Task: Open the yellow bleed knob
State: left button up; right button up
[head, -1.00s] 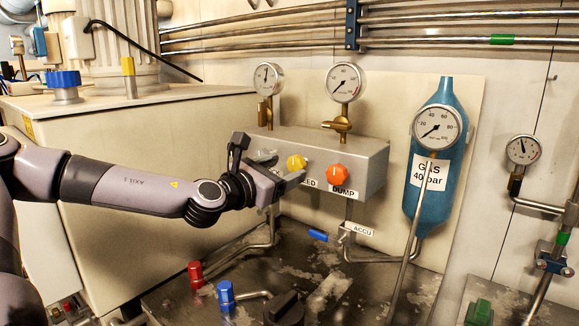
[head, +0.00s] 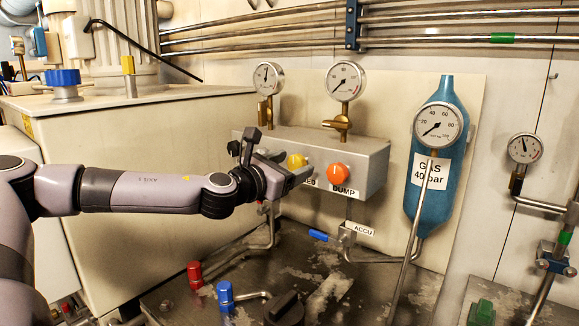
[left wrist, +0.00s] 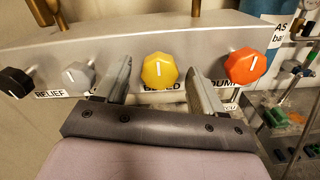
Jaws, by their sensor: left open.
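The yellow bleed knob (head: 297,161) sits on the front of a grey valve block (head: 372,172), left of the orange dump knob (head: 337,173). In the left wrist view the yellow knob (left wrist: 159,71) shows between and beyond the two fingers, its white mark upright. The label below it is partly covered. My left gripper (head: 293,174) is open, in front of the block, its fingers pointing at the knob; it also shows in the left wrist view (left wrist: 160,88). I see no contact with the knob. My right gripper is not in view.
In the left wrist view a grey knob (left wrist: 78,76) over the relief label and a black knob (left wrist: 16,82) sit left of the yellow one. Two gauges (head: 345,81) stand above the block. A blue gas bottle (head: 443,91) is at the right.

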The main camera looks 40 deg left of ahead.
pick_arm(q)
jog(key=c, duration=1.1)
jog(key=shift+o, duration=0.2)
jog(key=shift+n, duration=0.4)
jog(key=n+b, duration=0.2)
jog(key=n, duration=0.1)
jog(key=n+b, duration=0.1)
jog(key=n, duration=0.2)
jog(key=shift+a+n, duration=0.1)
jog(key=shift+n, duration=0.2)
jog(key=n+b, duration=0.1)
jog(key=n, duration=0.2)
jog(key=shift+f+n, duration=0.1)
jog(key=shift+n, duration=0.2)
jog(key=n, duration=0.2)
jog(key=shift+a+n+b, duration=0.1)
jog(key=shift+n+b, duration=0.8)
jog(key=shift+n, duration=1.5)
